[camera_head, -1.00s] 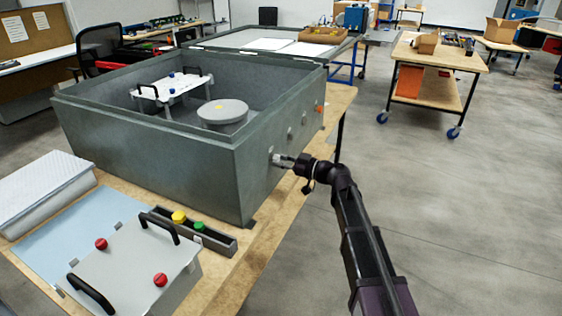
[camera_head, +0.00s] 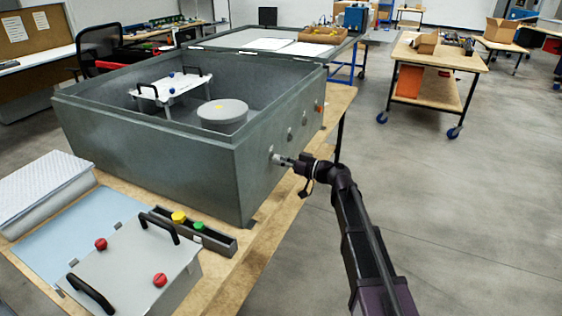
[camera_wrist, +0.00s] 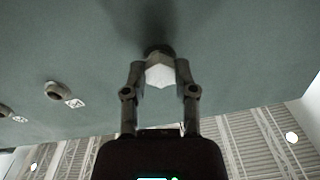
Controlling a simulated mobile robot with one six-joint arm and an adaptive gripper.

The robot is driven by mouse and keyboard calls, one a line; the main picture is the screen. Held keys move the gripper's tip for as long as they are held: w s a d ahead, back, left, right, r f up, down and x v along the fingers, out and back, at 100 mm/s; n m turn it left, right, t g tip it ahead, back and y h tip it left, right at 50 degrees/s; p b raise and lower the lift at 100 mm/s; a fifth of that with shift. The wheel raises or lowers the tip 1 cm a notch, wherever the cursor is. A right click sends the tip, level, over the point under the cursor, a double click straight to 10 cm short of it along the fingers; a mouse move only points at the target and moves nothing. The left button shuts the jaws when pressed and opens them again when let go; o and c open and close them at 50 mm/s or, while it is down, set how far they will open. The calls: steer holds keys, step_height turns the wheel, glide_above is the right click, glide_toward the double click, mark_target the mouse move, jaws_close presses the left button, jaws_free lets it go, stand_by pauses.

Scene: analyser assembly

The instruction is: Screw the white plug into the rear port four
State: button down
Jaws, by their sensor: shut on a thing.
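The white plug (camera_wrist: 160,72) is a faceted white piece between my fingertips in the wrist view. Its far end meets a dark round port ring (camera_wrist: 158,50) on the grey-green wall; how deep it sits I cannot tell. My gripper (camera_wrist: 160,80) is shut on it, one finger on each side. In the head view my gripper (camera_head: 279,158) reaches the near end of the right outer wall of the analyser housing (camera_head: 190,165). There the fingers mostly hide the plug.
Further ports (camera_head: 290,134) run along the same wall, with an orange piece (camera_head: 319,107) at the far end. A lidded panel with black handles (camera_head: 140,260) and a dark rack with yellow and green caps (camera_head: 215,240) lie on the bench. Open floor is to the right.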

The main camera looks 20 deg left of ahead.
steer(key=m, duration=0.6)
steer(key=shift+s, duration=0.15)
steer(key=shift+m, duration=0.3)
steer(key=m, duration=0.5)
steer(key=shift+c, duration=1.4)
jaws_free()
steer(key=shift+r, duration=0.1)
steer(key=shift+d, duration=0.15)
steer(key=d, duration=0.6)
steer(key=shift+s+d, duration=0.25)
steer(key=shift+d, duration=0.1)
